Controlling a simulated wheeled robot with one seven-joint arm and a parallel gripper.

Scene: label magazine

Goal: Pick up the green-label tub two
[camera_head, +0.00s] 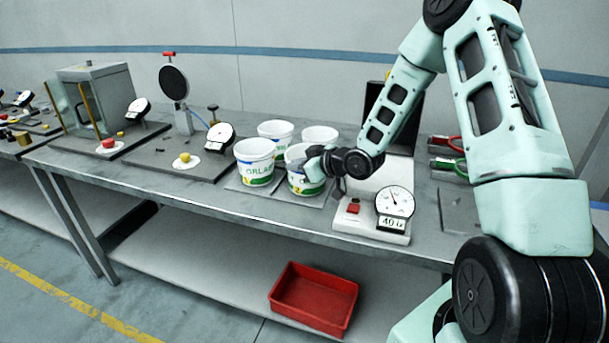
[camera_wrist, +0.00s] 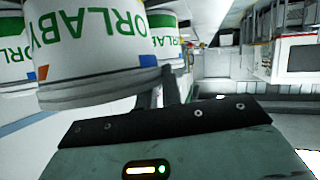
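Several white tubs with green lettering and green bands stand close together on a thin grey plate (camera_head: 238,186) on the bench. In the head view, one tub (camera_head: 256,166) is front left, another (camera_head: 277,130) back left, one (camera_head: 320,134) back right and one (camera_head: 300,184) front right. I cannot tell which is tub two. My gripper (camera_head: 314,166) is at the right side of the front-right tub and covers part of it. In the wrist view, a lettered tub (camera_wrist: 95,45) fills the upper left, close to the fingers (camera_wrist: 160,90). Whether they grip it is unclear.
A white scale (camera_head: 372,222) with a dial stands right of the tubs. A dial gauge (camera_head: 219,137) and a yellow piece (camera_head: 184,158) are to their left. Red- and green-handled tools (camera_head: 446,152) lie at the right. A red bin (camera_head: 314,297) sits on the lower shelf.

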